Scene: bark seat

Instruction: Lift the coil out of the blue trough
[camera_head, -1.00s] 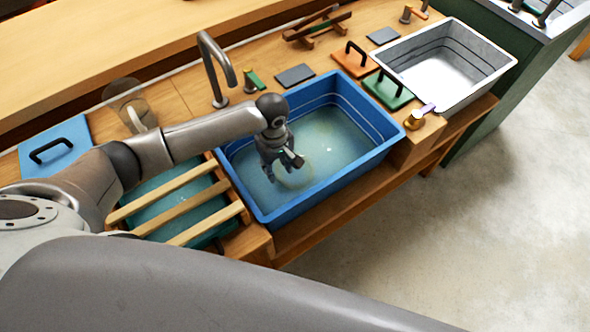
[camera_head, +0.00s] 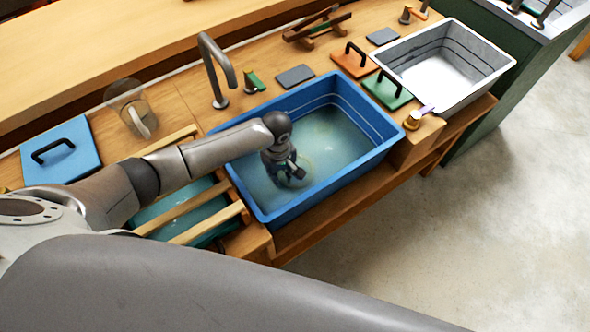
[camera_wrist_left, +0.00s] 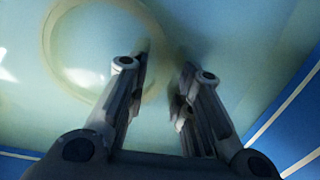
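The blue trough (camera_head: 268,216) holds cloudy greenish water. The coil is a pale yellowish ring lying in the water, faint in the head view (camera_head: 311,167) and larger in the left wrist view (camera_wrist_left: 52,50). My left gripper (camera_head: 297,178) is low inside the trough, right at the coil, and hides part of it. In the left wrist view the two fingers (camera_wrist_left: 165,62) are apart, with the ring's near right arc passing between or just below them; the blurred tips leave the exact depth unclear. Nothing is clamped. My right gripper is not in view.
A grey tap (camera_head: 222,75) stands behind the trough. Wooden slats (camera_head: 190,205) over a teal basin lie to the left. A white-grey basin (camera_head: 440,70), a green lidded block (camera_head: 388,92) and an orange one (camera_head: 356,62) are to the right. The trough walls surround my gripper.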

